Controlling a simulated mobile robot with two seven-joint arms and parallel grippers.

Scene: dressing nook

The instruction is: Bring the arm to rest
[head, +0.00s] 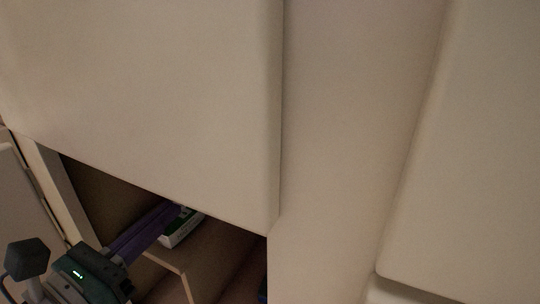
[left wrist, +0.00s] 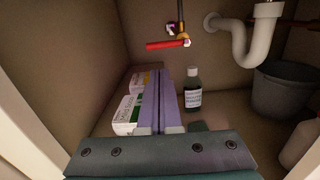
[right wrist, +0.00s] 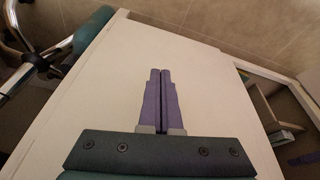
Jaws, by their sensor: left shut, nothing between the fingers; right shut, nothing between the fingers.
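My left gripper (head: 170,211) reaches into the open cabinet in the head view. Its purple fingers are together and empty in the left wrist view (left wrist: 159,98), over the cabinet floor. The white and green box also shows in the head view (head: 183,228). My right gripper (right wrist: 160,98) is shut and empty in the right wrist view, in front of a pale flat panel (right wrist: 98,85). It is not visible in the head view.
In the cabinet are a red-handled valve (left wrist: 168,44), a white drain pipe (left wrist: 240,38), a dark bottle (left wrist: 193,90) with a white label, and a grey bucket (left wrist: 285,92). The cabinet side walls are close around my left arm. Large pale panels (head: 140,90) fill the head view.

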